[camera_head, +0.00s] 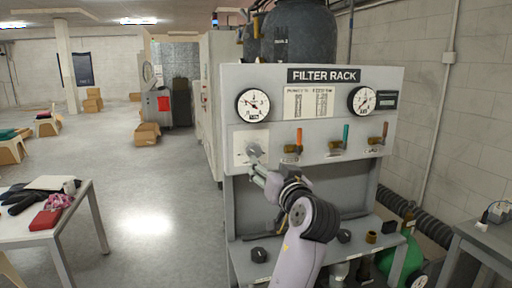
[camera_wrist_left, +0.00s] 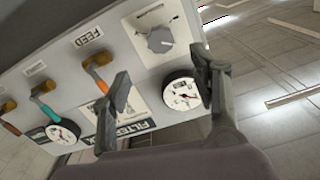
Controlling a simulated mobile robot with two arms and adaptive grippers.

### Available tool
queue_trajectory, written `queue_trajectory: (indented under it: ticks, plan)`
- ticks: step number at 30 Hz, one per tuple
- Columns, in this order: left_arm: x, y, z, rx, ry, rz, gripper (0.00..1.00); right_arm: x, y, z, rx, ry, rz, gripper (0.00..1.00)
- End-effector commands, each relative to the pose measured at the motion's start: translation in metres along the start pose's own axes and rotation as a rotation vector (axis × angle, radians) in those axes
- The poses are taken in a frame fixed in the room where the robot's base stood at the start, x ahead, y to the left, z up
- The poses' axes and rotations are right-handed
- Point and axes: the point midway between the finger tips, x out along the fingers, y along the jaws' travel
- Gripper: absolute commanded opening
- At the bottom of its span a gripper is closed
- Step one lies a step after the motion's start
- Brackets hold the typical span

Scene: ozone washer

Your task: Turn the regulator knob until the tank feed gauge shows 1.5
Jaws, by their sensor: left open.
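The regulator knob (camera_head: 254,151) is a grey knob on a pale square plate at the left of the filter rack's front panel. It also shows in the left wrist view (camera_wrist_left: 160,40), clear of the fingers. A round white gauge (camera_head: 253,105) sits above the knob, and it shows between my fingers in the left wrist view (camera_wrist_left: 182,93). A second gauge (camera_head: 361,100) is at the panel's right. The dial numbers are too small to read. My left gripper (camera_head: 257,168) is open and empty, in front of and just below the knob; contact cannot be told. My right gripper is out of view.
Valves with orange (camera_head: 298,139), teal (camera_head: 345,136) and brown handles line the panel to the knob's right. A grey shelf (camera_head: 300,254) below holds small dark parts. A white table (camera_head: 75,222) stands left; open floor lies between.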

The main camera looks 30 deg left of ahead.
Motion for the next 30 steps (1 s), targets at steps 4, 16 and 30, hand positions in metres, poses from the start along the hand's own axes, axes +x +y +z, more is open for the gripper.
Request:
queue_trajectory:
  ticks: [4, 16, 30]
  plan:
    - [0.035, -0.002, -0.005, 0.006, 0.000, -0.002, 0.56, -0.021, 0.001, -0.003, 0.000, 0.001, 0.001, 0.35]
    - [0.111, 0.000, -0.004, 0.004, 0.000, 0.000, 0.56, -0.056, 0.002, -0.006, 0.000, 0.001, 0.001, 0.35]
    - [0.128, 0.001, 0.001, 0.001, 0.000, 0.003, 0.56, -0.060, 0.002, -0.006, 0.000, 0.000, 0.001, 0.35]
